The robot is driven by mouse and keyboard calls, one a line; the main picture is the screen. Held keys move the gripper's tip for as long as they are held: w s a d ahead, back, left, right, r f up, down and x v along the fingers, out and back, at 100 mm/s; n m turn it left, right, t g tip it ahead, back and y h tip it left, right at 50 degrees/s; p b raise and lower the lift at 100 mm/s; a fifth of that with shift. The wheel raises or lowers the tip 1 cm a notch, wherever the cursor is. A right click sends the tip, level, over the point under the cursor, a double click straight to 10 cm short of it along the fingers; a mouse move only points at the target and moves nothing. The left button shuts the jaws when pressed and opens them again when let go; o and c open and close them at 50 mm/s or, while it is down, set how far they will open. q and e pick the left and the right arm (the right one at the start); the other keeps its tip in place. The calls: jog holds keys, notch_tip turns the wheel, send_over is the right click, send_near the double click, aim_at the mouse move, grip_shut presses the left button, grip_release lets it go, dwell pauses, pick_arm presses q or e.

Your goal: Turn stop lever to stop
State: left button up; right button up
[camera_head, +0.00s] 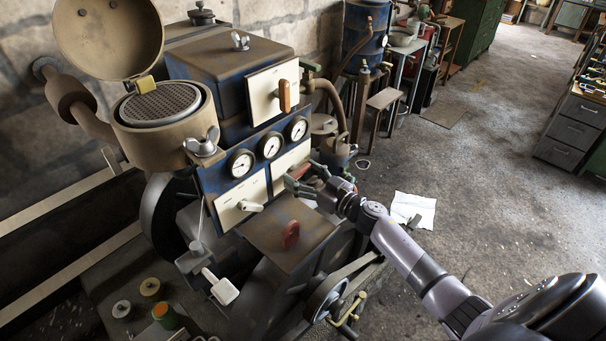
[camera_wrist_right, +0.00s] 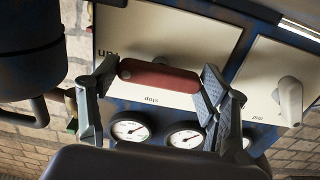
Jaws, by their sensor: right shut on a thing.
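The stop lever (camera_wrist_right: 160,77) is a red bar on a cream panel (camera_wrist_right: 150,30), seen upside down in the right wrist view. It lies level in that picture, with "stop" printed beside it and "un" near its left end. My right gripper (camera_wrist_right: 158,84) has a finger at each end of the lever and is shut on it. In the head view my right gripper (camera_head: 304,177) is at the lower right panel of the blue engine housing and hides most of the lever. My left gripper is not in view.
A second panel with a white lever (camera_wrist_right: 291,100) is beside it; that lever also shows in the head view (camera_head: 250,206). Dial gauges (camera_head: 271,146) sit just above the panels. A brown box with a red handle (camera_head: 291,234) stands close below my gripper. Open floor lies right.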

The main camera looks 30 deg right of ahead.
jog(key=shift+c, duration=1)
jog(key=n, duration=0.3)
jog(key=shift+f, duration=0.1)
jog(key=n+b, duration=0.2)
jog(key=n, duration=0.3)
jog(key=n+b, duration=0.2)
jog(key=n, duration=0.3)
jog(key=shift+n, duration=0.4)
jog(key=shift+n+b, duration=0.8)
jog(key=shift+n, duration=1.3)
jog(key=o, duration=1.2)
